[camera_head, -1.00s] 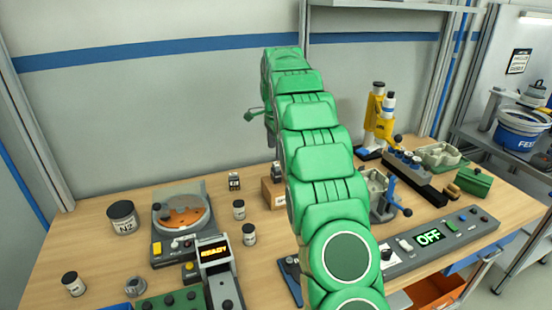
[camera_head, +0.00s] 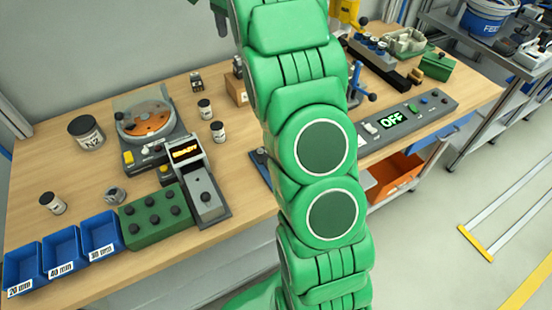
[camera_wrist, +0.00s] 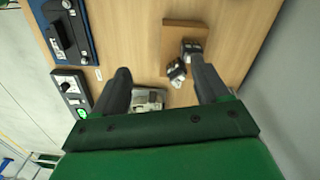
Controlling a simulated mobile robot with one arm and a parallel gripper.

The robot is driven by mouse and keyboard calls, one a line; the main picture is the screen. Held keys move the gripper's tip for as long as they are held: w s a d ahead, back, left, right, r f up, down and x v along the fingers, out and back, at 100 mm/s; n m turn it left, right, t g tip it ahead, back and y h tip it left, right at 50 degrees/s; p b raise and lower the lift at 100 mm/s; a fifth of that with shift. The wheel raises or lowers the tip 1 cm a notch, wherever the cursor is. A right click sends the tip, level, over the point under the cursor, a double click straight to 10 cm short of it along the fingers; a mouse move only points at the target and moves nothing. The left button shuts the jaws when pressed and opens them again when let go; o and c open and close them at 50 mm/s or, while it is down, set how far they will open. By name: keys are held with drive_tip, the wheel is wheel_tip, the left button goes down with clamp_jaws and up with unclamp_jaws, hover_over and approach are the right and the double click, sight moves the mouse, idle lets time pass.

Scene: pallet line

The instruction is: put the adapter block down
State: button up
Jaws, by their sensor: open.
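My gripper (camera_wrist: 163,80) is open, seen in the wrist view with its two dark fingers spread above the table and nothing clearly held between them. Two small dark blocks with pale markings lie near the right finger: one (camera_wrist: 191,48) on a square wooden stand (camera_wrist: 180,31), the other (camera_wrist: 176,71) at the stand's lower edge. I cannot tell for sure which is the adapter block. In the head view my arm hides the gripper; part of the wooden stand (camera_head: 236,91) shows left of the arm, with a dark block (camera_head: 238,67) at its top.
A grey fixture (camera_wrist: 149,99) lies below the fingers in the wrist view. The OFF panel (camera_head: 408,122) is right of my arm. A turntable device (camera_head: 147,122), READY unit (camera_head: 204,190), dark jars and blue bins (camera_head: 60,253) stand left.

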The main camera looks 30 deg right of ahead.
drive_tip(key=s+a+r+n, duration=0.1)
drive_tip(key=s+a+n, duration=0.3)
drive_tip(key=s, duration=0.8)
drive_tip(key=s+a+r+n, duration=0.2)
drive_tip(key=s+a+n, duration=0.25)
drive_tip(key=s, duration=0.85)
drive_tip(key=s+a+f+n, duration=0.1)
drive_tip(key=s+f+n, duration=0.1)
drive_tip(key=s, duration=0.6)
drive_tip(key=s+a+f+n+g, duration=0.1)
drive_tip(key=s+f+n, duration=0.1)
drive_tip(key=s, duration=0.6)
drive_tip(key=s+a+f+n, duration=0.2)
drive_tip(key=s+f, duration=0.1)
drive_tip(key=s, duration=0.5)
drive_tip(key=shift+s+f+n, duration=0.35)
